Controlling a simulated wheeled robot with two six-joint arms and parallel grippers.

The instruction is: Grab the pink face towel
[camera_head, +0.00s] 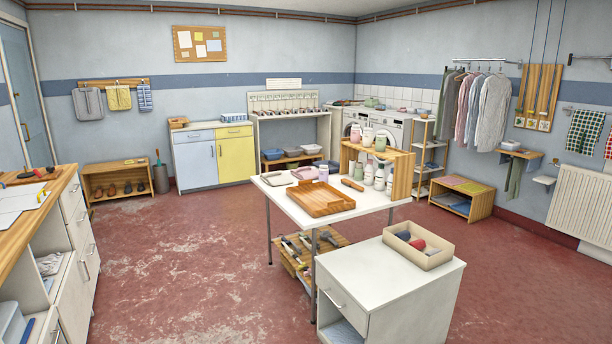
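A small pink item (305,173), possibly a folded towel, lies flat on the white table (283,201) in the middle of the room. It is too small for me to be sure that it is the pink face towel. Folded cloths (468,187), partly pinkish, also lie on a low wooden shelf at the right. Neither of my grippers is in view.
A wooden tray (319,199), bottles (368,137) and a wooden rack (401,176) stand on the table. A white cabinet (405,289) with a beige box (418,246) stands in front. A counter (45,215) lines the left. The red floor (185,260) between is clear.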

